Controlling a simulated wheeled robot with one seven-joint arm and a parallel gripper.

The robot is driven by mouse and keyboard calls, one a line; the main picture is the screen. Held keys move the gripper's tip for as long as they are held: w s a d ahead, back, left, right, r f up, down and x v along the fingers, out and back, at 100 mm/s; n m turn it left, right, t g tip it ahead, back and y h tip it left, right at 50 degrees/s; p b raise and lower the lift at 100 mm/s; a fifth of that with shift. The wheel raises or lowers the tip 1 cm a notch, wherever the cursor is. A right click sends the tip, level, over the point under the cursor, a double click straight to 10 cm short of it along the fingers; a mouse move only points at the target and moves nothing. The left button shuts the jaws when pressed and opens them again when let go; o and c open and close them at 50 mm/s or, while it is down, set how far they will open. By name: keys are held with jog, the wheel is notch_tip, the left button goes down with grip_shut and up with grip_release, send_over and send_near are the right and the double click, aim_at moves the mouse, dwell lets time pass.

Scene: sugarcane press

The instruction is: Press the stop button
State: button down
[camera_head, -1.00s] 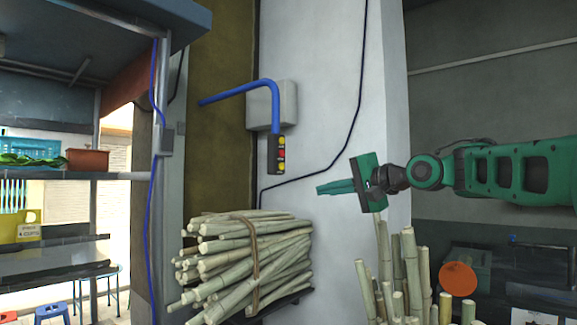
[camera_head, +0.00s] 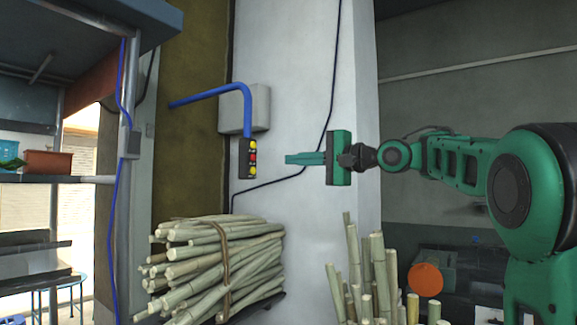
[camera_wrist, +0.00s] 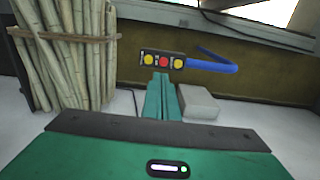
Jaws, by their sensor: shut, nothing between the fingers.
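A small dark button box (camera_head: 247,158) hangs at the end of a blue pipe in the head view. It carries a red button (camera_head: 253,158) between two yellow ones. In the wrist view the box (camera_wrist: 171,61) lies beyond my fingertips, with the red button (camera_wrist: 164,62) in the middle and small labels too blurred to read. My green gripper (camera_head: 288,159) is to the right of the box at about the button's height, fingers together and empty, pointing left. A gap shows between fingertips and box. The fingers (camera_wrist: 162,80) point toward the box in the wrist view.
A bound bundle of cane (camera_head: 215,265) lies below the box. Upright canes (camera_head: 365,275) stand below my arm. The blue pipe (camera_head: 215,95) and a grey wall box (camera_head: 258,108) are close to the buttons. A black cable (camera_head: 325,130) runs down the white wall.

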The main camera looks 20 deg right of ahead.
aim_at(253, 161)
jog(key=x, duration=1.1)
jog(key=shift+w, duration=0.2)
jog(key=shift+a, duration=0.15)
jog(key=shift+w, duration=0.1)
